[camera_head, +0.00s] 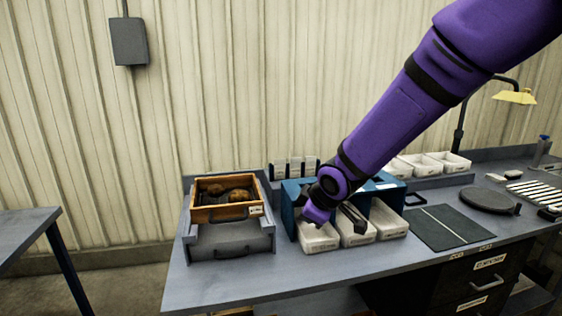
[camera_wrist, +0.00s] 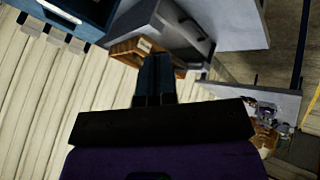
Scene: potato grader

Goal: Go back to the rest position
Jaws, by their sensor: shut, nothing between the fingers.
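My purple arm reaches down from the upper right in the head view. My gripper shows in the wrist view (camera_wrist: 155,58), with its two dark fingers together and nothing visible between them. In the head view, the arm's end is in front of the blue rack (camera_head: 291,206), above the white bins; the fingertips cannot be made out there. A wooden crate (camera_head: 228,213) with several brown potatoes (camera_head: 240,195) sits on a grey stand (camera_head: 231,243) to the left of the arm's end. The crate also shows beyond the fingers in the wrist view (camera_wrist: 128,47).
White bins (camera_head: 320,245) stand at the blue rack, partly hidden by my arm. A dark mat (camera_head: 448,228), a round black plate (camera_head: 489,200) and a yellow lamp (camera_head: 515,97) are to the right. The bench front (camera_head: 235,294) is clear. Another table (camera_head: 22,229) stands at left.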

